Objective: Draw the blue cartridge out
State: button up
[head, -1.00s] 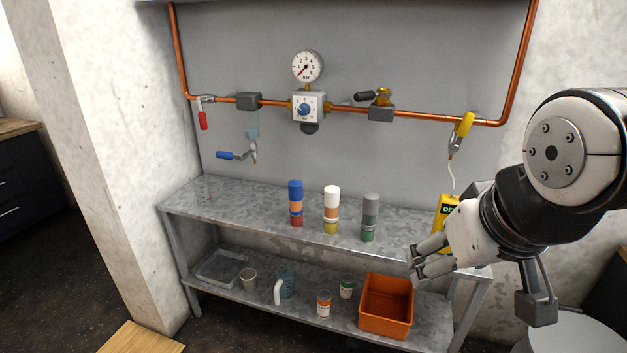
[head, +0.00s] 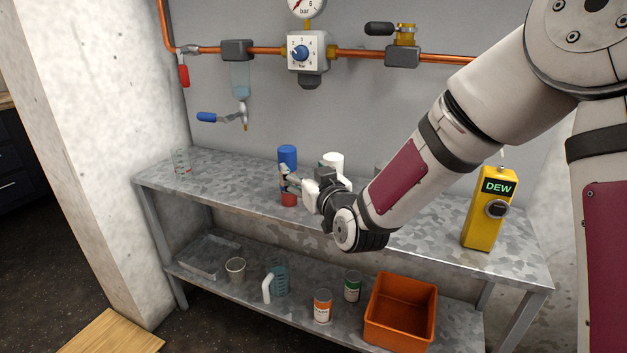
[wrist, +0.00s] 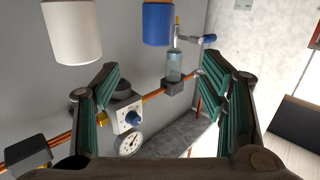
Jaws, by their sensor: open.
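The blue cartridge (head: 287,155) is the top of an upright stack on the upper shelf, with a red part (head: 289,199) at its foot; my gripper covers most of its middle. In the wrist view the blue cartridge (wrist: 157,22) is at the top edge, cut off by the frame, beyond the fingertips and between their lines. My gripper (head: 288,178) is at the stack in the head view. Its two fingers stand wide apart in the wrist view (wrist: 158,72), with no object between them. Contact with the stack cannot be told.
A white-topped stack (head: 333,160) stands close right of the blue one, partly behind my gripper. A yellow DEW meter (head: 482,210) stands at right. The copper pipe (head: 270,49) runs along the wall behind. The shelf's left part is clearer.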

aim_at(290, 153)
jog(key=shift+t, duration=0.4)
jog(key=x, duration=0.5)
jog(key=b+x, duration=0.1)
jog(key=x, duration=0.4)
jog(key=f+b+x, duration=0.1)
jog(key=x, duration=0.4)
jog(key=shift+a, duration=0.1)
jog(key=c, duration=1.5)
jog(key=shift+r, duration=0.2)
